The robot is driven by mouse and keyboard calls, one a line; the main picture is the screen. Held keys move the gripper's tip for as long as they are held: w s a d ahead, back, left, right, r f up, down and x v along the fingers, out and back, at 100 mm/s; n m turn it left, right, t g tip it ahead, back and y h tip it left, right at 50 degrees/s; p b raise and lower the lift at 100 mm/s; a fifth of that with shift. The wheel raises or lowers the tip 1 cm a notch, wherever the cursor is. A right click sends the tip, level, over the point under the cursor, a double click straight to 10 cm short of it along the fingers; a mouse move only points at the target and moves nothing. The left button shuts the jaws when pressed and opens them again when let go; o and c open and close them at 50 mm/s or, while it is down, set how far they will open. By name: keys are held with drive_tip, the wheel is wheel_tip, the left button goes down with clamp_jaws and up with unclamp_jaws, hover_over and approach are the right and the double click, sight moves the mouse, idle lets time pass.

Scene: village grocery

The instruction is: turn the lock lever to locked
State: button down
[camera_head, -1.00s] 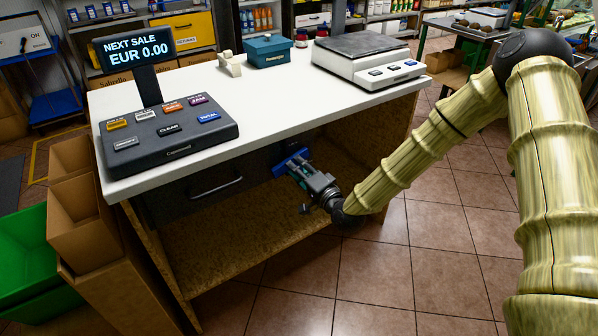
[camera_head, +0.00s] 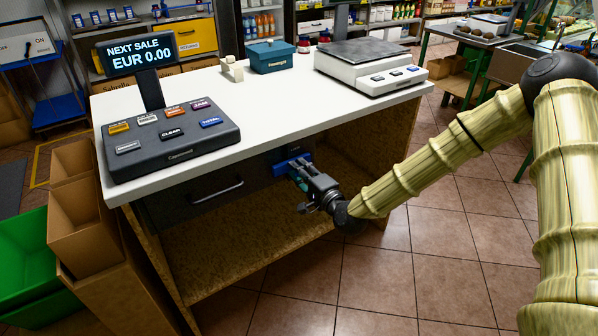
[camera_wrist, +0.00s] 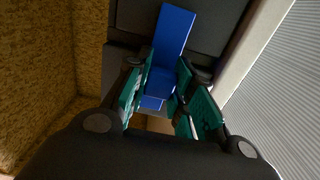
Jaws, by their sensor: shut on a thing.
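The lock lever (camera_head: 292,163) is a blue bar on the dark drawer front (camera_head: 222,190) under the counter, right of the drawer's handle. In the head view it lies nearly level, rising slightly to the right. In the wrist view the blue lever (camera_wrist: 172,38) runs from upper right down between my fingers. My gripper (camera_head: 299,176) is shut on the lever; its green finger pads (camera_wrist: 163,98) stand on both sides of it. The lever's gripped part is partly hidden by the fingers. No locked or unlocked marking is readable.
The white counter (camera_head: 270,105) overhangs the drawer and carries a cash register (camera_head: 170,140), a blue box (camera_head: 271,58) and a scale (camera_head: 368,70). An open wooden shelf (camera_head: 235,245) lies below my gripper. Tiled floor (camera_head: 440,250) is free to the right.

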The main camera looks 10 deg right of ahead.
drive_tip(key=c, duration=1.2)
unclamp_jaws()
drive_tip(key=v, duration=1.2)
